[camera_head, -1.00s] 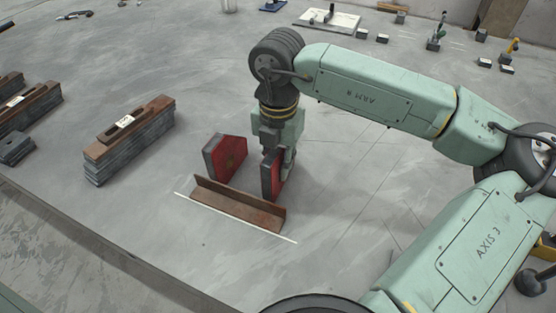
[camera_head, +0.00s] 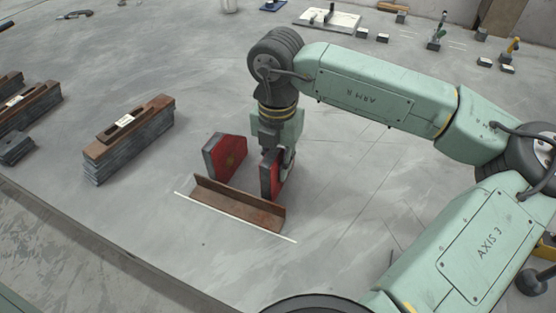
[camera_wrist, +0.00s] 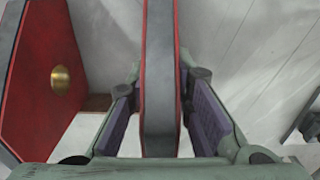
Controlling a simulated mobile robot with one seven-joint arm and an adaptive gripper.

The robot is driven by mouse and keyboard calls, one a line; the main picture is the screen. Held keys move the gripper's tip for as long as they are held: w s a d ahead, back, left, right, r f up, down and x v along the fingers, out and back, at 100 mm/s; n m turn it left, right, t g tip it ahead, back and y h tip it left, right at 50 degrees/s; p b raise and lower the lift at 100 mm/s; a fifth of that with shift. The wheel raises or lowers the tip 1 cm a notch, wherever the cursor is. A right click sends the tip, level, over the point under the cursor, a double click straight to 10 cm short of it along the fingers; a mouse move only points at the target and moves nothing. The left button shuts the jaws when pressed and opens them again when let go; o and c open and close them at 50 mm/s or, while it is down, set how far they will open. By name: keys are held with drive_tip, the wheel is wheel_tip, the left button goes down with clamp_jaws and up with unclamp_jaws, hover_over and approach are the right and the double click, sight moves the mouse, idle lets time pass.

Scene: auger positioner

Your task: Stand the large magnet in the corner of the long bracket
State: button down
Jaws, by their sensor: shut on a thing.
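A red-sided magnet (camera_head: 270,178) with a dark edge stands upright at the right end of the rusty long bracket (camera_head: 238,207), just behind it. My gripper (camera_head: 279,158) is shut on this magnet from above. In the wrist view the magnet (camera_wrist: 159,85) runs edge-on between the two purple finger pads of my gripper (camera_wrist: 160,90). A second red magnet (camera_head: 225,157), similar in shape, stands behind the bracket's left part; it shows with a brass disc in the wrist view (camera_wrist: 38,75). Whether the held magnet touches the bracket or floor cannot be told.
A white line (camera_head: 285,236) runs along the bracket's front. A stack of steel bars (camera_head: 130,142) stands to the left, with more stacks (camera_head: 30,110) at the far left. The floor right of the held magnet is free. Small tools and blocks lie far back.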

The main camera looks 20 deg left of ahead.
drive_tip(key=shift+s, duration=0.5)
drive_tip(key=c, duration=1.4)
unclamp_jaws()
drive_tip(key=shift+o, duration=0.2)
wheel_tip(320, 180, up, 12)
